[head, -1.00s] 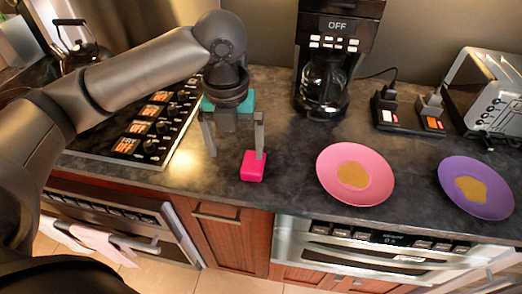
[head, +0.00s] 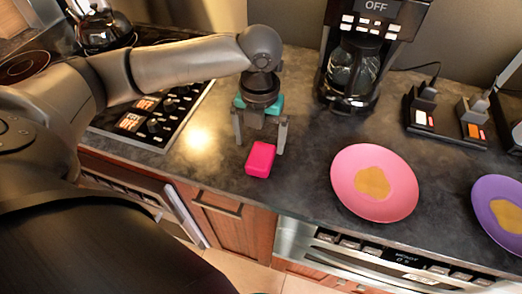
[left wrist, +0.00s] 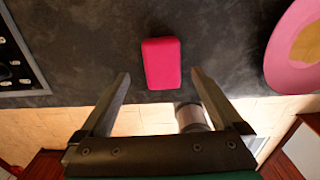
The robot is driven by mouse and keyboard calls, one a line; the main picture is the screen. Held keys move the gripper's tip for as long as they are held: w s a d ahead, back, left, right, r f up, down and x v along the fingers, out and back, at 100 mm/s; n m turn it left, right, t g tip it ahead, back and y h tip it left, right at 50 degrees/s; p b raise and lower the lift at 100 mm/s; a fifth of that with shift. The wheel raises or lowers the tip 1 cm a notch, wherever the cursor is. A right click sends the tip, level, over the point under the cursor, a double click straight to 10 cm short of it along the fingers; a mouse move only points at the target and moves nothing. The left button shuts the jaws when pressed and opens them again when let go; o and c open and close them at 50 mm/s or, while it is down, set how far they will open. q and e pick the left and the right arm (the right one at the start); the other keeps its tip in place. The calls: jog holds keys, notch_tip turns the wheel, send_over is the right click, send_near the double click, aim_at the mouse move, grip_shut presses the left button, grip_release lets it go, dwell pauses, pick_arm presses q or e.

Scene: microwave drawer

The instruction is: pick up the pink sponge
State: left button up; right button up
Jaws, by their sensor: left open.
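The pink sponge (head: 261,159) lies on the dark countertop near its front edge, left of the pink plate. My left gripper (head: 260,146) is open and empty, pointing down, with its fingers on the far side of the sponge in the head view. In the left wrist view the sponge (left wrist: 162,63) lies beyond the fingertips, centred in line with the gap of the left gripper (left wrist: 160,77). No contact with the sponge shows. My right gripper is not in view.
A pink plate (head: 352,200) and a purple plate (head: 486,205) hold tan food to the right. A coffee maker (head: 345,90) stands behind. The stove (head: 150,128) is at left. Bare counter surrounds the sponge.

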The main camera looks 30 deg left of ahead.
aim_at(261, 153)
pick_arm(q)
jog(key=shift+f, duration=0.5)
notch_tip(261, 153, down, 4)
jog(key=shift+w+d+f+b, duration=0.15)
jog(key=shift+f+b, duration=0.1)
jog(key=shift+b, duration=0.35)
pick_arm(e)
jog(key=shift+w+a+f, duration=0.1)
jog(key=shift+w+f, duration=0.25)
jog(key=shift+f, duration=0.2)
pick_arm(q)
jog(key=shift+c, duration=0.4)
jog(key=c, duration=1.3)
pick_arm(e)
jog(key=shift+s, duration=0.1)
pick_arm(q)
jog(key=shift+r, duration=0.15)
notch_tip(261, 153, up, 20)
jog(key=p, duration=0.4)
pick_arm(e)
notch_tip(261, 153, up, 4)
